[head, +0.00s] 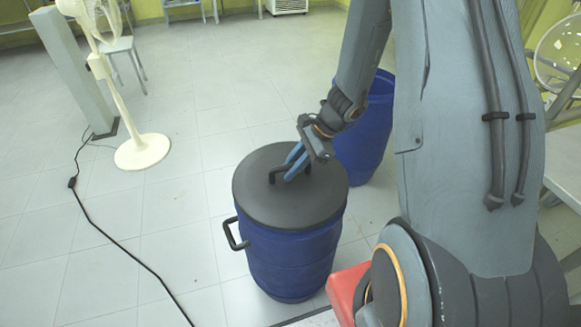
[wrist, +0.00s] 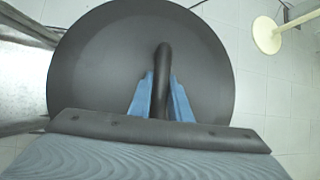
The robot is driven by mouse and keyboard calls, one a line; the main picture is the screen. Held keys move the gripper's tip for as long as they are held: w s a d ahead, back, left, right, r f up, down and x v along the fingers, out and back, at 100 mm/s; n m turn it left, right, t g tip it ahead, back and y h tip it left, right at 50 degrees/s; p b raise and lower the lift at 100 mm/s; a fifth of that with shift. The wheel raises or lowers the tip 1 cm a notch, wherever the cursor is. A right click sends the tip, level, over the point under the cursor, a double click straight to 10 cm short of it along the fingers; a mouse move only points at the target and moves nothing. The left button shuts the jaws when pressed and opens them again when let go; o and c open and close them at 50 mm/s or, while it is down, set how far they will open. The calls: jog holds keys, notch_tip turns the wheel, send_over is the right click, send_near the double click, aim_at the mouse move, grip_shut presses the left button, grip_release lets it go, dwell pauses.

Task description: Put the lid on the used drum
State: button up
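A blue drum (head: 290,258) with a black side handle stands on the tiled floor. The round black lid (head: 268,206) lies flat over its top in the head view and lines up with the rim. The lid fills much of the wrist view (wrist: 95,75). My gripper (head: 293,165) is at the lid's raised handle (wrist: 163,60). Its blue fingers (wrist: 160,95) stand on either side of the handle, close to it. A narrow gap seems to show on the finger sides, so I cannot tell whether they press on it. The lid's underside is hidden.
A second blue drum (head: 368,128), open at the top, stands behind, partly hidden by my arm. A white fan (head: 142,150) stands at left, its black cable (head: 110,236) running across the floor. A red object (head: 345,290) is at the lower right. Floor at left is mostly clear.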

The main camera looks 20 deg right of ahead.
jog(key=o, duration=0.4)
jog(key=shift+s+f, duration=0.25)
jog(key=shift+o, duration=0.2)
jog(key=v, duration=0.8)
jog(key=shift+w+r, duration=0.2)
jog(key=s+a+r+n+h+p, duration=0.1)
jog(key=s+a+r+n+h, duration=0.1)
jog(key=s+r+n, duration=0.3)
jog(key=s+a+r+n+g+h+p, duration=0.1)
jog(key=s+r+n+h, duration=0.3)
jog(key=s+n, duration=0.7)
jog(key=shift+s+a+r+n+p, duration=0.2)
jog(key=shift+a+r+n+p, duration=0.45)
jog(key=shift+r+n, duration=0.2)
